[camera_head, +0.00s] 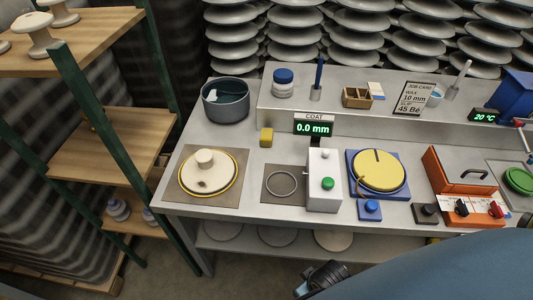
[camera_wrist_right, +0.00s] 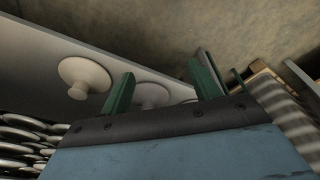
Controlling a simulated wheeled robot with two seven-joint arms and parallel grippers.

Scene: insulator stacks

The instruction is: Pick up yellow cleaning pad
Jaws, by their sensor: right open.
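The yellow pad (camera_head: 266,137) is a small block on the grey bench (camera_head: 225,139), behind and between the left mat and the ring fixture. Nothing touches it from above. My right gripper (camera_wrist_right: 162,72) is open and empty in the right wrist view, its two green fingers apart. In the head view, a dark part of what looks like the right gripper (camera_head: 320,280) shows at the bottom, in front of the bench and well short of the pad. The pad is not seen in the right wrist view. My left gripper is not in view.
A dark pot (camera_head: 226,103) stands behind the pad, a cream insulator (camera_head: 204,172) left of it, and a white box with a green button (camera_head: 325,182) to its right. The COAT display (camera_head: 313,128) is close by. A wooden shelf rack (camera_head: 99,147) stands left of the bench.

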